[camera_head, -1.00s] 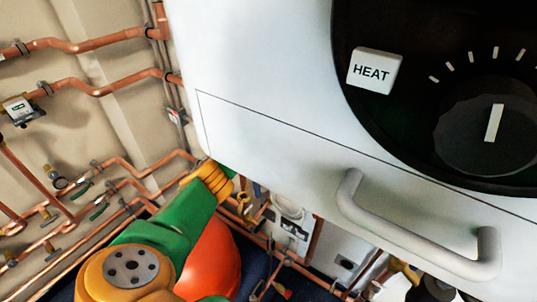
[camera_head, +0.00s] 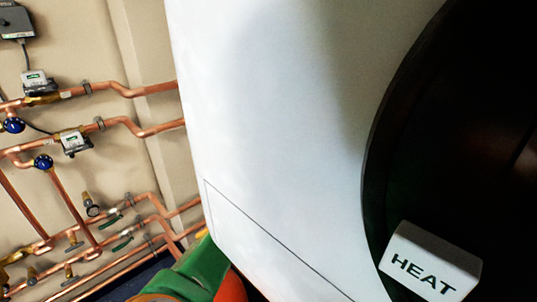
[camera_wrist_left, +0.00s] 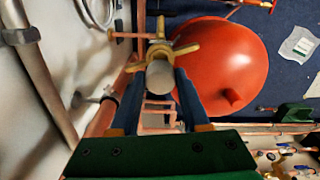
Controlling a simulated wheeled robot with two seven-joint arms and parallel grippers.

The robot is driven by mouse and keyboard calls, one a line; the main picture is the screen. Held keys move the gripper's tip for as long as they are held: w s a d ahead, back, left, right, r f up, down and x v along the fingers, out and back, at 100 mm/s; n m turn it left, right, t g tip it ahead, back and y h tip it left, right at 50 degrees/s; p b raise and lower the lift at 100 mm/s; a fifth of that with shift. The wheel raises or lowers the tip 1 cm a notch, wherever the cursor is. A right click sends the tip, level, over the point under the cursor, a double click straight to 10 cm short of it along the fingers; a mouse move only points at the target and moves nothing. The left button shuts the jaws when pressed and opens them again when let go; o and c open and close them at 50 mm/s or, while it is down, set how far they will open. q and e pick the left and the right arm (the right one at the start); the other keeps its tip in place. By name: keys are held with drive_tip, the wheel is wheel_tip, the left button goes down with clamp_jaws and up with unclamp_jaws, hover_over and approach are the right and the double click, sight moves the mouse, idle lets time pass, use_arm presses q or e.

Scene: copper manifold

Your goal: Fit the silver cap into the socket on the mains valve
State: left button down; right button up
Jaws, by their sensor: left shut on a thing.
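In the left wrist view a short silver-grey cylinder with a round end, apparently the silver cap (camera_wrist_left: 161,76), sits between the dark blue fingers of my left gripper (camera_wrist_left: 160,84). The gripper is shut on it. Just beyond the cylinder is a brass fitting with yellow arms (camera_wrist_left: 183,50), perhaps the mains valve. I cannot tell whether the cap touches it, and its socket is hidden behind the cap. In the head view only my green and orange left arm shows at the bottom edge; its gripper is hidden. My right gripper is in neither view.
The white boiler casing (camera_head: 270,120) with a HEAT button (camera_head: 430,265) fills much of the head view. Copper pipes (camera_head: 130,126) with blue-handled valves run along the left wall. In the wrist view a red round vessel (camera_wrist_left: 228,62) stands right of the fitting, with pipes at left.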

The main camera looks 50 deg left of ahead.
use_arm(q)
drive_tip(key=shift+f, duration=0.25)
drive_tip(key=shift+f, duration=0.15)
drive_tip(key=shift+f+b, duration=1.35)
drive_tip(key=shift+s+f+b, duration=0.1)
drive_tip(key=shift+f+b, duration=0.45)
drive_tip(key=shift+f, duration=0.1)
idle(0.3)
drive_tip(key=shift+c, duration=1.5)
unclamp_jaws()
wheel_tip(320, 180, up, 7)
drive_tip(key=p, duration=0.5)
drive_tip(key=shift+r, duration=0.15)
